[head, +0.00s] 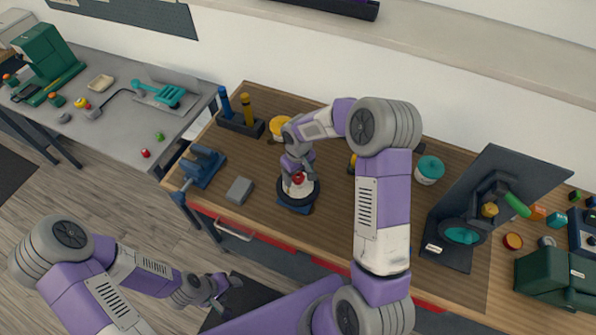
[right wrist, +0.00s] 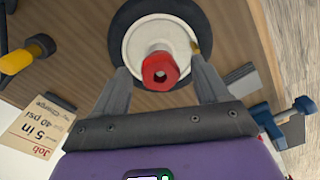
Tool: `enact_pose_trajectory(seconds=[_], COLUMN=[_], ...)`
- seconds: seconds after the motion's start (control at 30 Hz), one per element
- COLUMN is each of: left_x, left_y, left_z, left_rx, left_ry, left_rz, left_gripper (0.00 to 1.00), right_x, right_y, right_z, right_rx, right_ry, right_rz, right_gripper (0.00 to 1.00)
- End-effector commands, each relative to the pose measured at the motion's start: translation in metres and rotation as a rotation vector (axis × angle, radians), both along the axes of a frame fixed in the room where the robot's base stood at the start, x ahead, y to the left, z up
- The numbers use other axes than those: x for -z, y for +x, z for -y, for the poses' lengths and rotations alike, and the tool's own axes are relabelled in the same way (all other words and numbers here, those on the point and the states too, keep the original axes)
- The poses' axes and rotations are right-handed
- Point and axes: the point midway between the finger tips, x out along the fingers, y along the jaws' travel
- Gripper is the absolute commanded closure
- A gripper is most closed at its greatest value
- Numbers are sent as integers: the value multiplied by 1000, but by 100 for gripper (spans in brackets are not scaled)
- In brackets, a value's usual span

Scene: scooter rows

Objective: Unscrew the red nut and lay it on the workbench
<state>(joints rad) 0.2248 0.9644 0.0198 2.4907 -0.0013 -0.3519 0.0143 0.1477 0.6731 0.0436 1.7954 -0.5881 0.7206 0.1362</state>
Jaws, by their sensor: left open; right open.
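The red nut (right wrist: 160,71) sits at the centre of a white wheel hub (right wrist: 137,43) with a dark tyre around it. In the head view the red nut (head: 298,177) shows on the wheel, which rests on a blue stand (head: 294,208) on the wooden workbench (head: 240,218). My right gripper (right wrist: 158,60) is open, with its fingers on either side of the nut and a gap to it on both sides. In the head view my right gripper (head: 297,170) is over the wheel. My left gripper (head: 226,290) is open and empty, off the bench's front edge.
A blue vise (head: 203,167) and a grey block (head: 239,190) are left of the wheel. Screwdrivers in a black holder (head: 240,124) and a yellow-lidded pot (head: 280,127) stand behind. A dark panel stand (head: 470,205) is at right. Bare wood lies between block and drawer edge.

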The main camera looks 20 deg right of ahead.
Motion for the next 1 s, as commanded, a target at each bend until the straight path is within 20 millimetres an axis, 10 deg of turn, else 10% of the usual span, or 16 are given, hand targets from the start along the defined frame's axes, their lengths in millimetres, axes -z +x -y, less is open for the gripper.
enact_pose_trajectory(seconds=[0.47,1.0], left_x=[0,-18], left_y=[0,0], left_z=[0,0], left_rx=[0,0], left_ry=[0,0], left_rz=[0,0], left_gripper=[42,42], right_x=[0,-2], right_y=[0,0], right_z=[0,0], right_rx=[0,-638], right_ry=[0,1], right_rz=[-1,-1], right_gripper=[86,86])
